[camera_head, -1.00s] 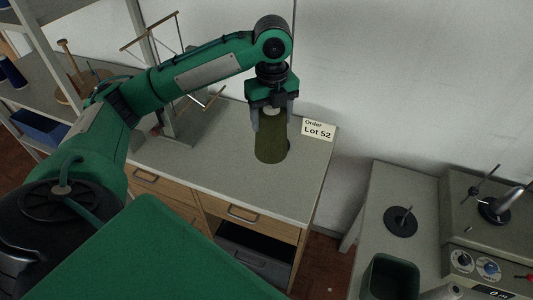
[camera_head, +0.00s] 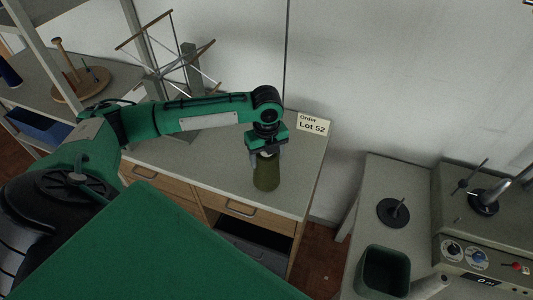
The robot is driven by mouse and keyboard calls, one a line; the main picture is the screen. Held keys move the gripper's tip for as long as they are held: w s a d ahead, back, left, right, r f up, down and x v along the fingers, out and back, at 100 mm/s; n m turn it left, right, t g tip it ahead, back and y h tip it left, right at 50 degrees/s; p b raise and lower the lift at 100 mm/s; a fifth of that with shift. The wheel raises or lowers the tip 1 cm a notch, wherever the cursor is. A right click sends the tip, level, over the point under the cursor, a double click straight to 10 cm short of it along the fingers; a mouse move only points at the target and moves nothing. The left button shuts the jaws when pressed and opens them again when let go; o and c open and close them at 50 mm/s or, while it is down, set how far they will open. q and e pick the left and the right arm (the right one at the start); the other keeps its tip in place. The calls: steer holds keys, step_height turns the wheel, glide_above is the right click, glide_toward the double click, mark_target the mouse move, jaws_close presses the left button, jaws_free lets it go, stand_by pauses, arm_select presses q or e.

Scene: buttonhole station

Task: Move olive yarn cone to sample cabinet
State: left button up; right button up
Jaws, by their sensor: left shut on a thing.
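The olive yarn cone (camera_head: 267,177) is upright at the right part of the cabinet's grey top (camera_head: 222,188), near its front edge. My left gripper (camera_head: 266,154) comes down from above and is shut on the top of the cone. I cannot tell whether the cone's base touches the cabinet top. The cabinet has wooden drawers (camera_head: 240,207) and an open dark drawer below. My right gripper is not in view.
An order card reading Lot 52 (camera_head: 312,124) stands at the cabinet's back right. A wire yarn swift (camera_head: 172,62) stands behind my left arm. To the right are a table with a spindle disc (camera_head: 393,212), a dark green bin (camera_head: 384,270) and a machine (camera_head: 485,250).

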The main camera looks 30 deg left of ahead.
arm_select(q)
steer(key=o, duration=1.4)
steer(key=shift+o, duration=0.2)
step_height(320, 180, up, 11)
steer(key=b, duration=0.3)
steer(key=shift+r, duration=0.65)
